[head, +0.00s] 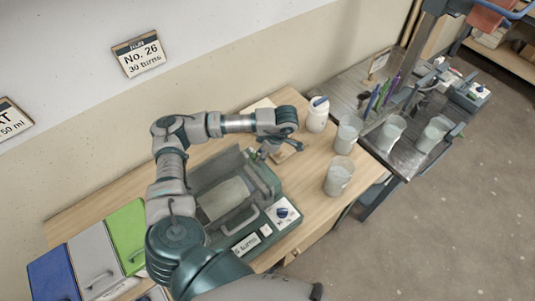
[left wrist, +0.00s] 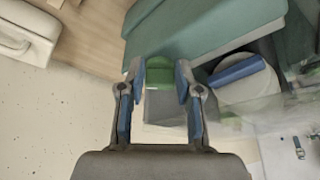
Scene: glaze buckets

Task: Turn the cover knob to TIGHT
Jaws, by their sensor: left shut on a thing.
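My left gripper (head: 270,151) is at the back right corner of the teal machine (head: 264,186), by the edge of its clear cover (head: 218,170). In the left wrist view the left gripper's fingers (left wrist: 160,80) have blue pads and are shut on a green piece, which looks like the cover knob (left wrist: 159,73). A separate dark blue dial (head: 283,212) sits on the white front panel of the machine. My right gripper is not in view.
A white jar (head: 317,114) stands close behind my left gripper. Cloudy beakers (head: 338,177) stand to the right of the machine. A grey side table (head: 406,143) holds more beakers. A wall sign reads No. 26, 30 turns (head: 138,54).

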